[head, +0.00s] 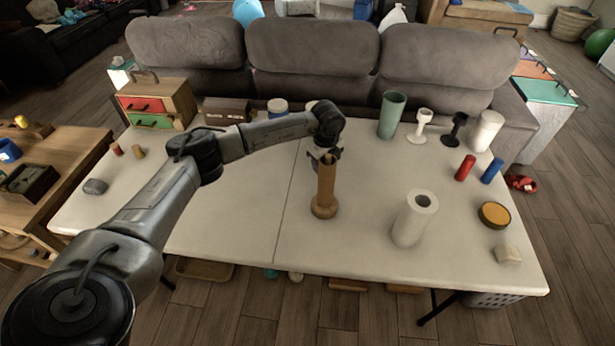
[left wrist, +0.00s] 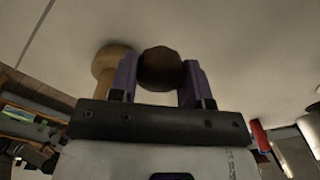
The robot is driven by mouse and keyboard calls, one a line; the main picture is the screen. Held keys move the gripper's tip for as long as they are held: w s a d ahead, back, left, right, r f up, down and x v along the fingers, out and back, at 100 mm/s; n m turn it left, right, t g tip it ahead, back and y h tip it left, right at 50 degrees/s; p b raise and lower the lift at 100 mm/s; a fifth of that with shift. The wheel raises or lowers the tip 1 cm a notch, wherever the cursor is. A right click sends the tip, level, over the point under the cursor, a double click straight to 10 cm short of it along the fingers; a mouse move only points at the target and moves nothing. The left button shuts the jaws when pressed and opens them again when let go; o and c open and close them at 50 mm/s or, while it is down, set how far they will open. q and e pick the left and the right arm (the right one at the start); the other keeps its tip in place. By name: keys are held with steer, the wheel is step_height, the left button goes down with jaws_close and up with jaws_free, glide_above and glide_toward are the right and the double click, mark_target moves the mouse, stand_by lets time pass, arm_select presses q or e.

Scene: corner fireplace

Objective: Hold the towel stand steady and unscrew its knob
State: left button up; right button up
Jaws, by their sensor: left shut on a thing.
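The wooden towel stand (head: 324,207) stands on the white table, with a round base and an upright post. My left gripper (head: 327,155) is above it, at the top of the post. In the left wrist view my left gripper (left wrist: 158,80) has its two purple fingers on either side of a round dark brown thing, which looks like the knob (left wrist: 160,68), and is shut on it. The stand's tan base (left wrist: 112,60) and part of its post show to the left there. I cannot tell whether the knob touches the post, since the gripper hides that part. My right gripper is not in view.
A white towel roll (head: 414,220) stands right of the stand. A green cup (head: 392,114), white and black holders and red and blue cylinders are at the back right. A drawer box (head: 160,100) is at the back left. The table's front middle is clear.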

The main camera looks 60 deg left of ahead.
arm_select(q)
steer(key=b, duration=0.1)
glide_above(310, 179)
step_height(310, 179, down, 3)
steer(key=shift+s+f, duration=0.1)
steer(key=shift+s, duration=0.05)
steer(key=shift+f+b, duration=1)
steer(key=shift+f, duration=0.95)
steer(key=o, duration=1)
steer(key=shift+f, duration=0.1)
